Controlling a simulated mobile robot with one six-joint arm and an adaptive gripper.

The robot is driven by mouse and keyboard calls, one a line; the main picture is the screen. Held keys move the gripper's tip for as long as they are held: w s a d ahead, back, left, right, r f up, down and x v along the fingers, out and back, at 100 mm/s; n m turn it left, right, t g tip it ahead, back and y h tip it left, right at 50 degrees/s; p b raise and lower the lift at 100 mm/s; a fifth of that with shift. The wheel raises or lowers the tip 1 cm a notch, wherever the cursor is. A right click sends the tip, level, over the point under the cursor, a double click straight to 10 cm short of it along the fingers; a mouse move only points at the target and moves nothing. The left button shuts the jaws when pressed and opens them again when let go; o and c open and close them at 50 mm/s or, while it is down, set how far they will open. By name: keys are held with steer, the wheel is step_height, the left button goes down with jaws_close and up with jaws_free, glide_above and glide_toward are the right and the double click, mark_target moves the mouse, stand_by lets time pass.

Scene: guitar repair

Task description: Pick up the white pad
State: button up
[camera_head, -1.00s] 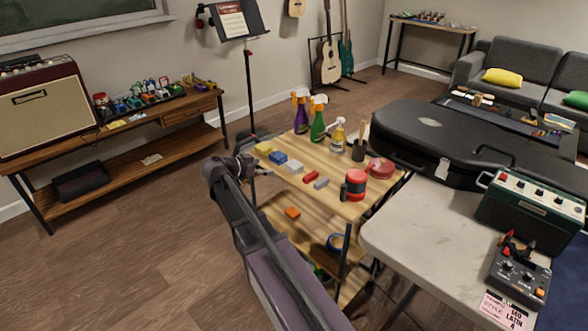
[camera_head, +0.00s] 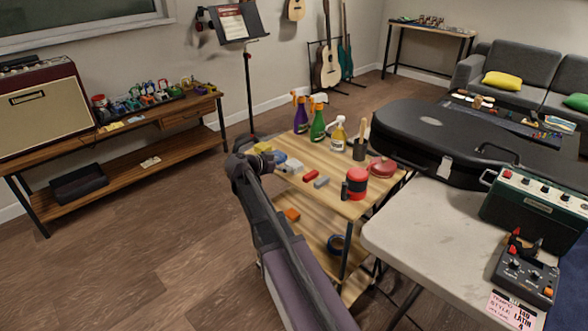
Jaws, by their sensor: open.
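The white pad (camera_head: 295,166) lies flat on the top of the small wooden cart (camera_head: 335,198), in a row of small blocks. A blue pad (camera_head: 279,157) lies beside it, partly behind my gripper, and a red block (camera_head: 311,175) lies on its other side. My gripper (camera_head: 273,165) is open and empty, over the left edge of the cart top, just left of the white pad. Its fingertips are small and dark here. I cannot tell whether they touch the blue or white pad.
A yellow pad (camera_head: 262,147) and a grey block (camera_head: 321,182) lie in the same row. Spray bottles (camera_head: 317,122) stand at the back. A red-and-black container (camera_head: 357,184) stands at the front right. A black guitar case (camera_head: 450,135) lies beyond the cart.

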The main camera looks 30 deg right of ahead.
mark_target(293, 163)
steer(key=shift+d, duration=0.1)
steer(key=shift+b+x, duration=0.9)
steer(key=shift+x, duration=1.65)
steer(key=shift+s+r, duration=0.1)
steer(key=c, duration=0.6)
